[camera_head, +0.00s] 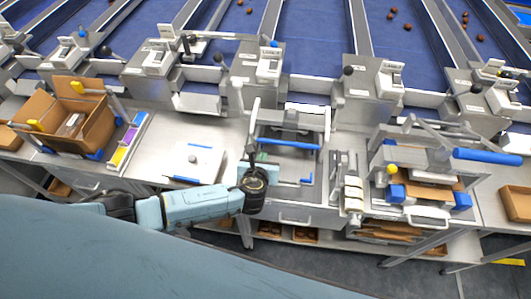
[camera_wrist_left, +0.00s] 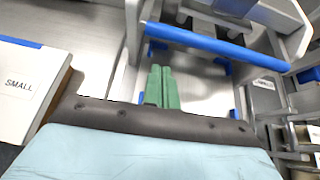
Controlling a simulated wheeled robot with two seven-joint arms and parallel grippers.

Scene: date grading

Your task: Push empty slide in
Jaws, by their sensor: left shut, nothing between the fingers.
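My left gripper (camera_head: 260,168) reaches in from the left over the front of the middle metal station. In the left wrist view its two green fingers (camera_wrist_left: 163,88) are together, with nothing between them. They point toward a bare metal plate (camera_wrist_left: 205,78), with a blue bar (camera_wrist_left: 215,46) beyond their tips. In the head view, the blue bar (camera_head: 289,145) crosses a metal frame (camera_head: 325,122) at this station. The slide cannot be told apart clearly, and I cannot tell whether the fingers touch anything. My right gripper is not in view.
A white-topped box (camera_head: 195,162) stands left of the gripper; the wrist view shows its SMALL label (camera_wrist_left: 20,85). A cardboard box (camera_head: 78,118) is farther left. A press with a blue handle (camera_head: 487,156) stands right. Blue lanes with loose dates lie behind.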

